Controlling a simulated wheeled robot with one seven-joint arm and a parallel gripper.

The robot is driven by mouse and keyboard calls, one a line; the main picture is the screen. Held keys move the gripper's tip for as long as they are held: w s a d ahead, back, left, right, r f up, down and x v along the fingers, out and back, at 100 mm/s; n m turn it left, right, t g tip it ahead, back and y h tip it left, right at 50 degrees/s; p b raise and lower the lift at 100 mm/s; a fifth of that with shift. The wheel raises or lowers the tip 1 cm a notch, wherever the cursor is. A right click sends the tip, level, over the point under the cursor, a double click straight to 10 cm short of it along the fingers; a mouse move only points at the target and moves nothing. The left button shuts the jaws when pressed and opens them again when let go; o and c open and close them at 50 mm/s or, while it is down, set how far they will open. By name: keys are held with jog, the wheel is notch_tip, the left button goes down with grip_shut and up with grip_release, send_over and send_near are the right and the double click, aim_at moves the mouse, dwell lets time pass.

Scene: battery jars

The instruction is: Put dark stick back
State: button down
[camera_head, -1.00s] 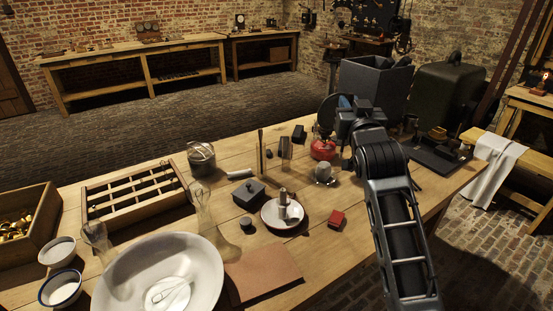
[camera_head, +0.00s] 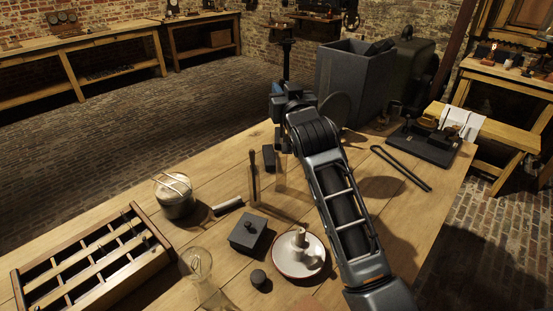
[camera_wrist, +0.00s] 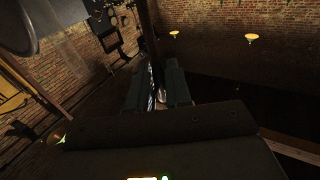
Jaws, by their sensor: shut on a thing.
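My gripper (camera_head: 280,103) is raised above the far edge of the workbench, left of the grey bin. In the wrist view its fingers (camera_wrist: 157,82) are close together. A dark stick (camera_wrist: 148,35) shows as a long dark bar rising from between them; its grip point is mostly hidden by the fingers. Another thin dark upright stick (camera_head: 254,172) stands on the bench beside a pale upright plate, left of my arm. A slotted wooden rack (camera_head: 88,262) lies at the left front.
Dark tongs (camera_head: 400,168) lie to the right. The grey bin (camera_head: 345,85) stands behind. My arm hides part of the bench.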

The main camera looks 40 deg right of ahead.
notch_tip(320, 180, down, 16)
jog(key=b, duration=0.2)
jog(key=shift+r+b, duration=0.25)
jog(key=shift+b, duration=0.15)
jog(key=shift+f, duration=0.2)
jog(key=c, duration=1)
grip_release()
jog(key=shift+r, duration=0.1)
jog(key=shift+c, duration=0.2)
jog(key=b+v, duration=0.2)
jog(key=v, duration=0.5)
jog(key=shift+s+b, duration=0.25)
jog(key=shift+b, duration=0.15)
jog(key=shift+a+r, duration=0.1)
jog(key=shift+r, duration=0.05)
